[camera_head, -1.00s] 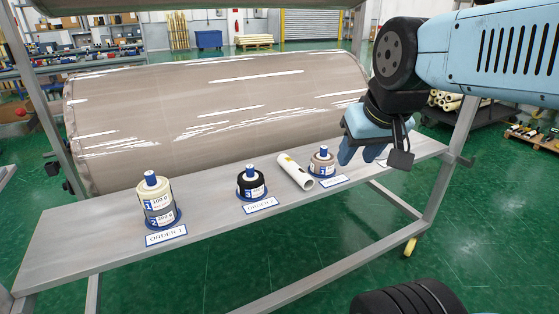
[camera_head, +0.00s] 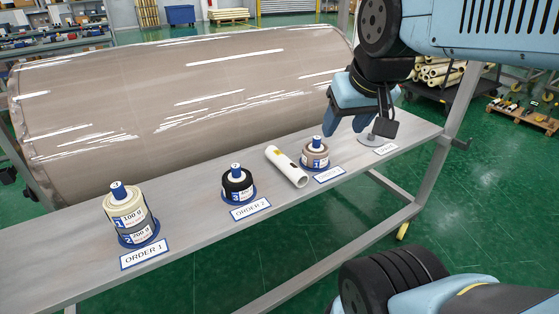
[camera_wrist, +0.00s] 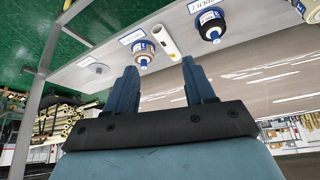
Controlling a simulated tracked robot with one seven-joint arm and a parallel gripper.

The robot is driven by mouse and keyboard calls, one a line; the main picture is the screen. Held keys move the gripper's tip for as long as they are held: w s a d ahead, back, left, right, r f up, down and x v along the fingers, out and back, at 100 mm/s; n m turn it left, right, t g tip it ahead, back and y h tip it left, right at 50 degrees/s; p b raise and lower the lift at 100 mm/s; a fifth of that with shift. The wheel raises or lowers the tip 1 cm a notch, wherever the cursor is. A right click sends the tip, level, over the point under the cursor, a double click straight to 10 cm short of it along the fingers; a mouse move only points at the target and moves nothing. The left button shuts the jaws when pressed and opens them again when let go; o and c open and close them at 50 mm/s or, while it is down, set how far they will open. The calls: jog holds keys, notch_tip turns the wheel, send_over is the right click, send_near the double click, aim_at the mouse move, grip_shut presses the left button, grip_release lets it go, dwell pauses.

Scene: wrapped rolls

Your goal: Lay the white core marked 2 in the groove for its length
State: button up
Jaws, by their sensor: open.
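A white core (camera_head: 286,166), a hollow tube, lies on its side on the grey shelf, with a yellow patch and a dark mark; I cannot read a number on it. It also shows in the wrist view (camera_wrist: 165,42), beyond and between my fingers. My gripper (camera_head: 345,122) is open and empty, above the shelf's right part, to the right of the core and apart from it. Its two blue fingers also show in the wrist view (camera_wrist: 160,64). I cannot make out a groove in either view.
Stacked rolls stand at the label ORDER 1 (camera_head: 144,254); a black roll (camera_head: 237,187) stands at ORDER 2, a brownish roll (camera_head: 315,155) right of the core. A flat disc (camera_head: 374,139) lies near the right label. A large wrapped roll (camera_head: 180,90) lies behind the shelf (camera_head: 80,225).

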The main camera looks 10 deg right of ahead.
jog(key=o, duration=0.6)
jog(key=w+d+f, duration=0.1)
jog(key=w, duration=0.2)
jog(key=w+d+f+h, duration=0.1)
jog(key=w+d, duration=0.1)
jog(key=w, duration=0.2)
jog(key=w+d+t+h, duration=0.1)
jog(key=w+d, duration=0.1)
jog(key=w, duration=0.1)
jog(key=shift+w+d+f+m, duration=0.1)
jog(key=shift+w+f+m, duration=0.05)
jog(key=shift+f+m, duration=0.2)
jog(key=shift+o, duration=0.2)
jog(key=w+d+f+t, duration=0.1)
jog(key=w+d+f, duration=0.3)
jog(key=w, duration=0.5)
jog(key=n+y, duration=0.3)
jog(key=y, duration=0.3)
send_near(290, 162)
jog(key=x, duration=0.6)
jog(key=shift+d+f, duration=0.1)
jog(key=shift+f, duration=0.3)
jog(key=shift+r+x, duration=0.2)
jog(key=shift+x, duration=2.35)
